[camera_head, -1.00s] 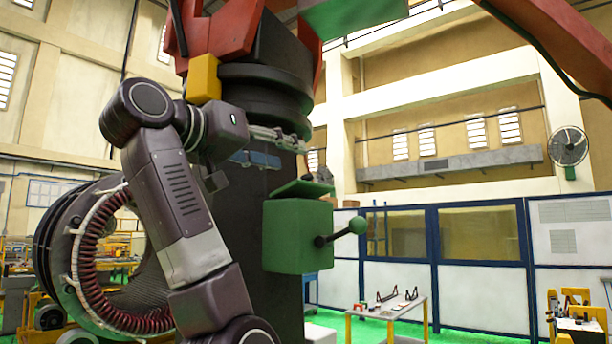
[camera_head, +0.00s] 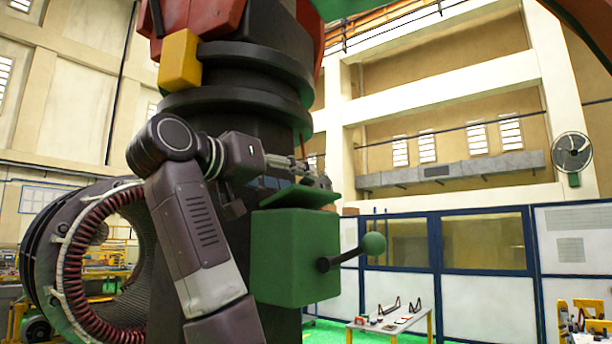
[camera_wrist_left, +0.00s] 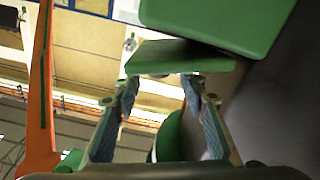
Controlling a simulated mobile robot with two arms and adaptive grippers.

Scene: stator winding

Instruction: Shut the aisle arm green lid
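The green lid (camera_head: 292,196) is a flat slab standing tilted, partly raised, at the top of the green box (camera_head: 293,258) on the dark arm column. The box has a black lever with a green knob (camera_head: 374,243) on its right side. My left gripper (camera_head: 322,181) is just above and behind the lid in the head view. In the left wrist view the gripper (camera_wrist_left: 160,84) is open and empty, and the lid (camera_wrist_left: 180,57) lies just beyond its fingertips, across the gap. I cannot tell whether they touch. The box (camera_wrist_left: 220,18) is behind the lid. My right gripper is not in view.
The black column (camera_head: 235,110) rises right behind my left arm. A large stator ring (camera_head: 75,255) with red coils stands at the left. A white table (camera_head: 408,326) with small parts is at the lower right, with blue-framed panels (camera_head: 480,245) behind it.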

